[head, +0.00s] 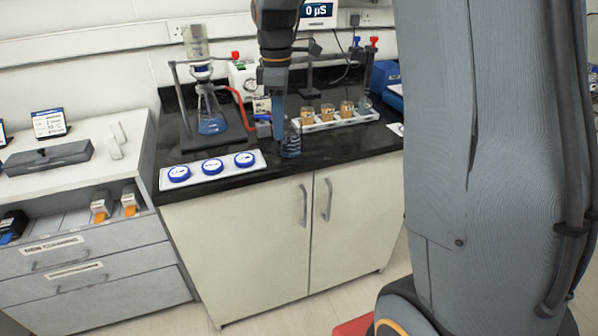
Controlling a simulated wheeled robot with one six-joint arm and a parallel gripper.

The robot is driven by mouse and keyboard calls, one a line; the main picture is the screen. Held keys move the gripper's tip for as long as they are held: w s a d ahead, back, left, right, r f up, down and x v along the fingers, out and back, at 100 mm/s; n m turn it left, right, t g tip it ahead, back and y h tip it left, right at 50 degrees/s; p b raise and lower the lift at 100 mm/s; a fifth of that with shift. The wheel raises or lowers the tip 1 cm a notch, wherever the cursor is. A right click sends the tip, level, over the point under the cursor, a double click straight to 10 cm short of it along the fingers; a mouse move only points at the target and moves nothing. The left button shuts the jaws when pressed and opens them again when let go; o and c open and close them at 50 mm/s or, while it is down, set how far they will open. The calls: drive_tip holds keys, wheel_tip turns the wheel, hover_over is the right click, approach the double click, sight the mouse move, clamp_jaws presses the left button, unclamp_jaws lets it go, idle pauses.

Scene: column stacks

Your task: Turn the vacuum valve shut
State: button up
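A filter flask (211,120) with blue liquid stands in a dark frame on the black bench. A red hose (240,103) runs from it toward a white unit with a dial (243,80). A small blue part with red near the hose's right end, perhaps the valve (263,117), sits just left of my gripper; its handle position is too small to read. My gripper (278,137) points down from above, with a blue-grey finger in front of the bench back. The fingers overlap in this view, so their gap is hidden. I cannot tell whether it touches the blue part.
A glass beaker (291,143) stands close under my gripper. To the right is a white rack (335,121) of amber-filled jars. A white tray with blue round lids (211,168) lies at the bench front. My arm covers the right side.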

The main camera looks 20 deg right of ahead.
drive_tip(key=s+f+m, duration=0.5)
drive_tip(key=s+m, duration=0.2)
drive_tip(key=s, duration=0.5)
drive_tip(key=shift+a+f, duration=0.1)
